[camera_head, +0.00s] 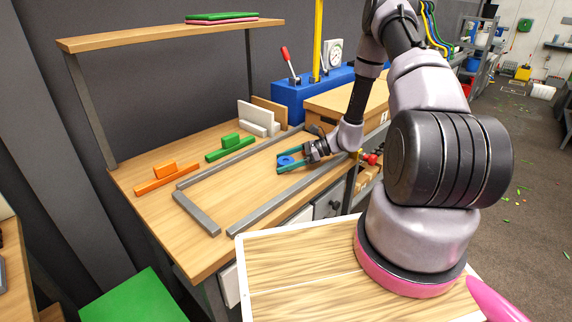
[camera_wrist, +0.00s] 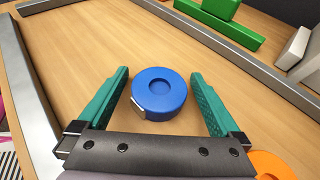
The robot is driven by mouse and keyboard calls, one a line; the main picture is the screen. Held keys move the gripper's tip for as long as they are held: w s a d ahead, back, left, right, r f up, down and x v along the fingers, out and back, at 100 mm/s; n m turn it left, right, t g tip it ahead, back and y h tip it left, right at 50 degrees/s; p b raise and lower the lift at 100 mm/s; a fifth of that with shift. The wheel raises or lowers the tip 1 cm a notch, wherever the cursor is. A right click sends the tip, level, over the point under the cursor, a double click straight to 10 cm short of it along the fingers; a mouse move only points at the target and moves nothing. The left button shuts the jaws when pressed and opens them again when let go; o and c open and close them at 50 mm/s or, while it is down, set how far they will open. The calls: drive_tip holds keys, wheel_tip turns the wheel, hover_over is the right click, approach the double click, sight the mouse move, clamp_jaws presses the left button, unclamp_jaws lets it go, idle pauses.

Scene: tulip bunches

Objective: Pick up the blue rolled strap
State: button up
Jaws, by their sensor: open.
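The blue rolled strap (camera_wrist: 159,92) lies on the wooden workbench in the wrist view, a round coil with a pale strap end at its lower left. My gripper (camera_wrist: 158,78) is open, with one teal finger on each side of the strap. Gaps show between the strap and both fingers in the wrist view. In the head view the strap (camera_head: 287,161) shows between the fingers of my gripper (camera_head: 279,164). The height of the fingertips above the bench is hard to tell.
Grey metal rails (camera_head: 300,197) frame this part of the workbench (camera_head: 150,221). A green block piece (camera_head: 231,147) and an orange one (camera_head: 155,178) stand left of the gripper. An orange round thing (camera_wrist: 272,165) lies near the right finger. White blocks (camera_head: 258,118) stand behind.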

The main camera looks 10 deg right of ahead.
drive_tip(key=c, duration=1.3)
drive_tip(key=shift+o, duration=0.2)
